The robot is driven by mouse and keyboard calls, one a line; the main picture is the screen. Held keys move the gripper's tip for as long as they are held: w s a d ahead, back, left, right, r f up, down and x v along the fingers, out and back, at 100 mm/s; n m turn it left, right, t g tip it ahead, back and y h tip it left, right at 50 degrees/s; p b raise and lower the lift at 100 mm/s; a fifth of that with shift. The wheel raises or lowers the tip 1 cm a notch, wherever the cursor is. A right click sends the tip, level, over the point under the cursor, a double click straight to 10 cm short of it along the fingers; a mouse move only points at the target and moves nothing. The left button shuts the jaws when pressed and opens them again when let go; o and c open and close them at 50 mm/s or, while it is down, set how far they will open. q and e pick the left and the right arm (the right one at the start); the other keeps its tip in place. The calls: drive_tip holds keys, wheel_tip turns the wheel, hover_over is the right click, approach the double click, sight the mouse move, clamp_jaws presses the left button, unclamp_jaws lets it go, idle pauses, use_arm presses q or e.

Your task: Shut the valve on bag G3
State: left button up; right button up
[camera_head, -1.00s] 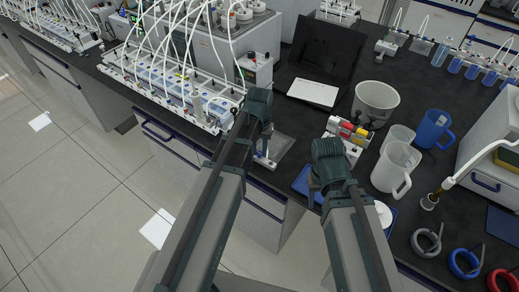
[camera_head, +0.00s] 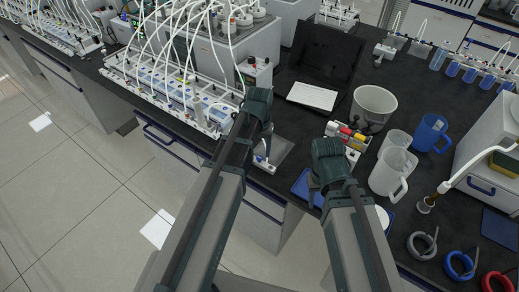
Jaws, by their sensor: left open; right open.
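No bag marked G3 and no valve on it can be made out; labels are too small to read. Neither gripper shows anything held.
A laptop (camera_head: 318,50), grey bucket (camera_head: 374,104), white jug (camera_head: 388,177) and blue mug (camera_head: 430,133) stand on the dark bench. Coloured rings (camera_head: 460,265) lie at the front right. The floor at left is clear.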

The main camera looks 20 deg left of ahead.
sight(260, 158)
use_arm(q)
wheel_tip(260, 158, up, 11)
drive_tip(key=p, duration=1)
drive_tip(key=shift+r, duration=0.2)
drive_tip(key=s+d+f+m+y+b, duration=0.1)
drive_tip(key=s+d+f+m+b, duration=0.3)
drive_tip(key=s+d, duration=0.6)
drive_tip(key=s+f, duration=0.1)
drive_tip(key=s, duration=0.3)
drive_tip(key=shift+s+d+b, duration=0.15)
drive_tip(key=shift+s+b, duration=0.1)
drive_tip(key=shift+b, duration=0.15)
